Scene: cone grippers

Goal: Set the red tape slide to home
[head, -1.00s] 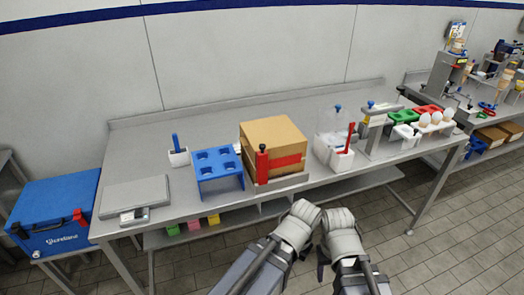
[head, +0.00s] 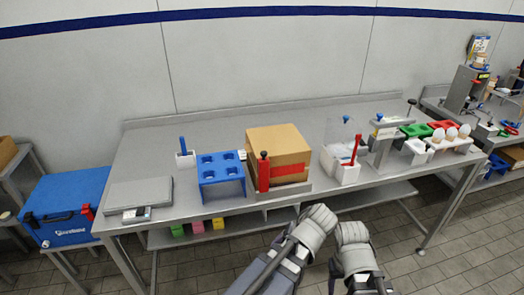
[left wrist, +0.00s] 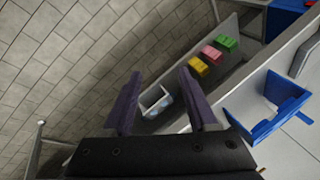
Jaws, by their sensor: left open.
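The red tape slide (head: 263,174) is an upright red piece with a black knob on top. It stands at the front left of a cardboard box (head: 285,140), which has a red band across its front face. A grey rail or base (head: 290,190) runs along the foot of the box. My left gripper (left wrist: 160,95) is open and empty in the left wrist view, below the bench top and clear of the slide. In the head view my two arms are low in front of the bench, with the left gripper's fingers hidden. My right gripper's fingers do not show.
A blue rack (head: 220,172) stands left of the box, and a white holder with a red-handled tool (head: 355,150) right of it. A scale (head: 140,193) is at the left end. Coloured blocks (left wrist: 213,53) and a white bin (left wrist: 155,100) show below the bench top.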

